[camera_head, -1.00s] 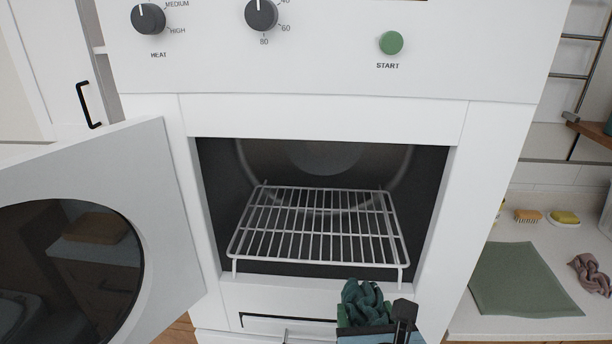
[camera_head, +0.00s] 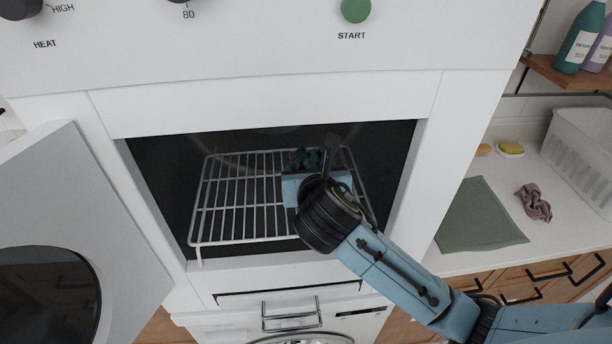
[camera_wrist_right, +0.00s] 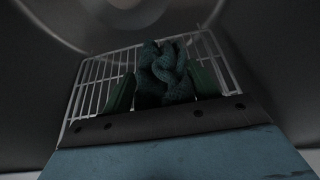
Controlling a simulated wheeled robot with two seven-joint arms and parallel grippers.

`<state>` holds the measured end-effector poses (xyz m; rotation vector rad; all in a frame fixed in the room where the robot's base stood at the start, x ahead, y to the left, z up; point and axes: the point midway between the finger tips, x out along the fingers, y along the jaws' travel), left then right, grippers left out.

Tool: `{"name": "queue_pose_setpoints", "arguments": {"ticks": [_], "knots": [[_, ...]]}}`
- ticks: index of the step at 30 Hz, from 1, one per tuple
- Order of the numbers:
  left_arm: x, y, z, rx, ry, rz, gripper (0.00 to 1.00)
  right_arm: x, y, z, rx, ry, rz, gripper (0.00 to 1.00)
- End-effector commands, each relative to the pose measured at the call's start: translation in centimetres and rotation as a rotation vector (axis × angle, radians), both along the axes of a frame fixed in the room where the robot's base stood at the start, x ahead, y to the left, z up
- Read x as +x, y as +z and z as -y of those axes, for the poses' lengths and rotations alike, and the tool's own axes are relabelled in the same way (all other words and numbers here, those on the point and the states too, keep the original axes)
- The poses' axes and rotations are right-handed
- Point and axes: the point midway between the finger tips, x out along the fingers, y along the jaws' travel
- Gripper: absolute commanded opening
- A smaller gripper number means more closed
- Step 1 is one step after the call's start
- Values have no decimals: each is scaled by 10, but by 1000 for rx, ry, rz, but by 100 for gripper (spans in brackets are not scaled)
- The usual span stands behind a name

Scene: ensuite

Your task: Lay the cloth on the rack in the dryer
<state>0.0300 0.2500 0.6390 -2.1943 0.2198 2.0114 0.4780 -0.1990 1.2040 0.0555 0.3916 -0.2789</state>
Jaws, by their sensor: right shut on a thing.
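The dark teal cloth (camera_head: 303,158), crumpled, is inside the open dryer. It also shows in the right wrist view (camera_wrist_right: 166,72), between the two fingers. My right gripper (camera_head: 318,165) is shut on the cloth and reaches through the dryer opening, over the right part of the rack. The white wire rack (camera_head: 232,205) stands in the dark drum space; it also shows behind the cloth in the right wrist view (camera_wrist_right: 92,85). Whether the cloth touches the rack I cannot tell. The dryer (camera_head: 270,98) has its door (camera_head: 110,200) swung open to the left. My left gripper is not in view.
To the right, a counter holds a green mat (camera_head: 478,218), a crumpled mauve cloth (camera_head: 534,203), a yellow sponge (camera_head: 510,148) and a white basket (camera_head: 580,150). The left part of the rack is bare.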

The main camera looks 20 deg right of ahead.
Motion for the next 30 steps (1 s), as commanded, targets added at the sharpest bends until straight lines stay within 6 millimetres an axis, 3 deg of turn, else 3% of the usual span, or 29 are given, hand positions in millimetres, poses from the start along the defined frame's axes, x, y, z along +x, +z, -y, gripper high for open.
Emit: {"name": "queue_pose_setpoints", "arguments": {"ticks": [7,10,17,22,30], "knots": [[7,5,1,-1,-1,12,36,51,1,15,1,-3,0,38],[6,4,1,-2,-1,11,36,49,-19,13,1,1,-6,38],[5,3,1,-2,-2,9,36,48,-39,14,1,0,-3,38],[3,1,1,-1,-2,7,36,48,-65,14,1,-1,-4,38],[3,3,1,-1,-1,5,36,52,-71,14,0,2,0,38]]}}
